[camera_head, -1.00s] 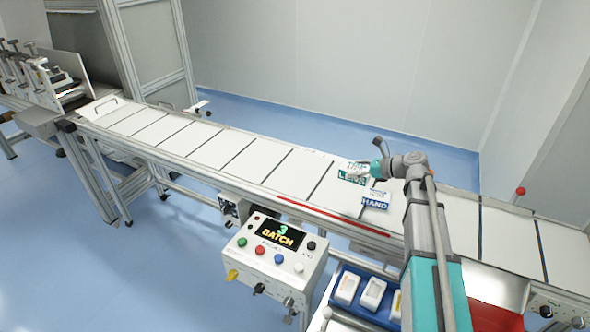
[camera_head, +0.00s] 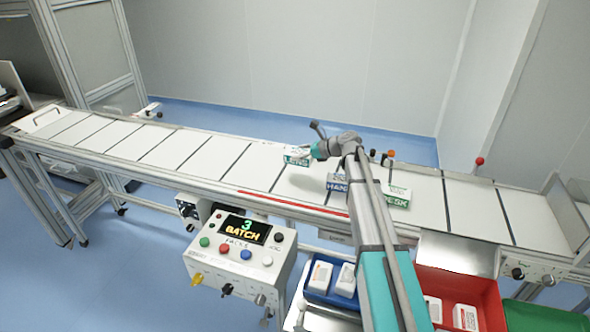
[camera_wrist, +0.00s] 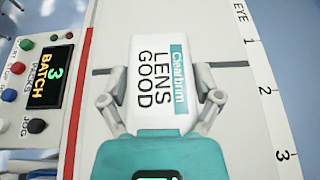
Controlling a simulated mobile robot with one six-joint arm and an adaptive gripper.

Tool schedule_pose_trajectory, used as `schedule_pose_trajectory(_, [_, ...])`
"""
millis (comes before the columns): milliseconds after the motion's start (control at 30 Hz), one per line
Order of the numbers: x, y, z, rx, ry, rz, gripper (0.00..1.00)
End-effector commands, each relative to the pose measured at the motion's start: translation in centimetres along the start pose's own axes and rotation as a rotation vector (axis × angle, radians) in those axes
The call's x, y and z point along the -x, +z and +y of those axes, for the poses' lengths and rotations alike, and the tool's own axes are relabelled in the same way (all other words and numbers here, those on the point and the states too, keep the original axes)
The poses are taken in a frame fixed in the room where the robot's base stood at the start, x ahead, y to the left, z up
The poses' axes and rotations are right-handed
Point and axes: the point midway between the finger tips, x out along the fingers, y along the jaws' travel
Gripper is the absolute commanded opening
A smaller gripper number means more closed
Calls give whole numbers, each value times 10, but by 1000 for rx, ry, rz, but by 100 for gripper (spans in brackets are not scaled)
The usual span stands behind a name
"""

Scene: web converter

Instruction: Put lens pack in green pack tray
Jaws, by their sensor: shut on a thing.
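The lens pack (camera_wrist: 155,70) is a white box with a teal band, lettered "LENS GOOD". My gripper (camera_wrist: 160,98) is shut on it, one finger on each long side. In the head view the pack (camera_head: 297,156) is at the tip of my gripper (camera_head: 311,152), over the conveyor; I cannot tell its exact height. A green tray (camera_head: 545,317) shows only partly at the bottom right corner of the head view, and its inside is mostly cut off.
A "HAND" pack (camera_head: 338,184) and a green-banded "DESK" pack (camera_head: 397,197) lie on the belt (camera_head: 215,152). A blue tray (camera_head: 318,292) and a red tray (camera_head: 488,285) hold white packs. A control box (camera_head: 240,255) stands in front of the conveyor.

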Motion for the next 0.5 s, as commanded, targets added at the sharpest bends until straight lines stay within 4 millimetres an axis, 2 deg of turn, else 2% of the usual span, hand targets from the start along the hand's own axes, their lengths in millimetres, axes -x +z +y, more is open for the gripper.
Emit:
schedule_pose_trajectory(33, [-7, -7, -4, 0, 0, 0, 28])
schedule_pose_trajectory(200, [-15, -13, -10, 0, 0, 0, 28])
schedule_pose_trajectory(500, [-17, -13, -11, 0, -1, 0, 28])
